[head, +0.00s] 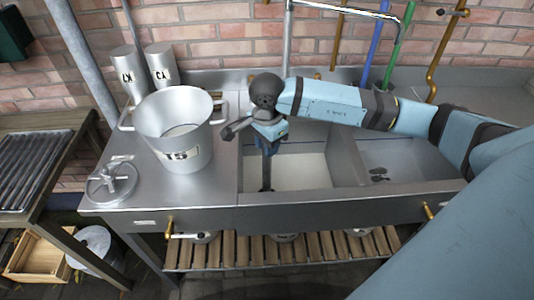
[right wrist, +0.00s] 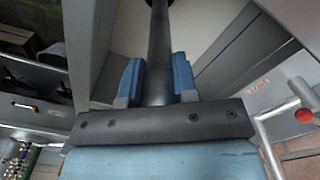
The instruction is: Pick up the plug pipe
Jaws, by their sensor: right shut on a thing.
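The plug pipe (right wrist: 159,45) is a dark, slim upright tube. In the right wrist view it runs between the two blue fingers of my right gripper (right wrist: 157,80), which is shut on it. In the head view my right gripper (head: 267,148) points down over the left sink basin (head: 305,172). The lower part of the pipe (head: 267,177) shows below the fingers, inside that basin near its left wall. Whether its foot touches the basin floor is hard to tell. The pipe's upper part is hidden by my gripper and wrist. My left gripper is not in view.
A large metal pot (head: 190,155) stands on the counter left of the basin, close to my wrist. A lid (head: 112,184) lies at the front left. A right basin (head: 410,160) holds a small dark item. A curved tap pipe (head: 287,45) rises behind my arm.

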